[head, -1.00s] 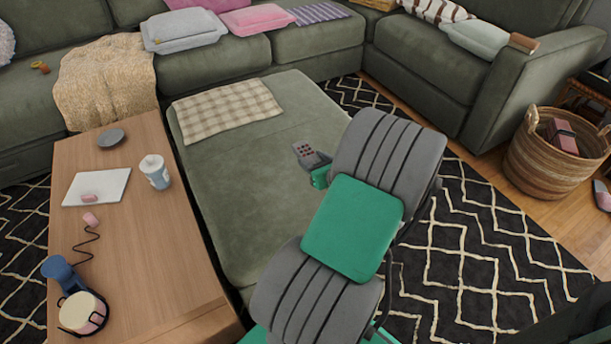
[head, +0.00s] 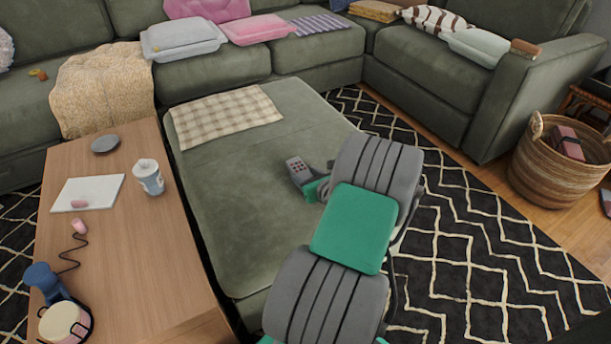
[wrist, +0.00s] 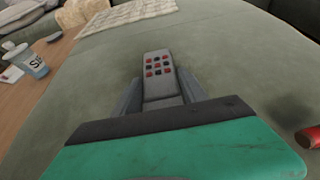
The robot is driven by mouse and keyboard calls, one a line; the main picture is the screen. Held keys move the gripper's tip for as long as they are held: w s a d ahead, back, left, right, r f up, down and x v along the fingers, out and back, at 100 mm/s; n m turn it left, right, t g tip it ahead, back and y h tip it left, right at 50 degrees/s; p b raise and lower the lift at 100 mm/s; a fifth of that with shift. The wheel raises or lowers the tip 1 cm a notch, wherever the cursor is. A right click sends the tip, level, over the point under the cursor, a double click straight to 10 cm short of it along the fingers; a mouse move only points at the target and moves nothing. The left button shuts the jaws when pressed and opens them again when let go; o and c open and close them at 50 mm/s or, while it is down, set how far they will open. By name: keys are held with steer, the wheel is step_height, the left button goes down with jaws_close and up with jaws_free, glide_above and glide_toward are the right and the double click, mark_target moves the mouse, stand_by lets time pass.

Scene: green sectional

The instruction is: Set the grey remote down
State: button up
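The grey remote (head: 299,169), with red and dark buttons, is at the end of my arm over the green ottoman section (head: 225,200) in the head view. In the wrist view the remote (wrist: 159,75) points away from me, its near end between the two fingers of my gripper (wrist: 160,97). The fingers sit close along both its sides. The remote looks close to the cushion, but I cannot tell whether it touches it. My arm hides part of the ottoman's right side.
A checked cloth (head: 226,116) lies on the ottoman's far end. A wooden table (head: 140,245) stands at left with a cup (head: 148,177), a white tablet-like slab (head: 88,193) and a dark saucer (head: 105,144). A red object (wrist: 308,137) shows at right in the wrist view. The ottoman's middle is clear.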

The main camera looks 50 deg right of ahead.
steer(key=o, duration=0.3)
steer(key=shift+o, duration=0.2)
steer(key=shift+r, duration=0.1)
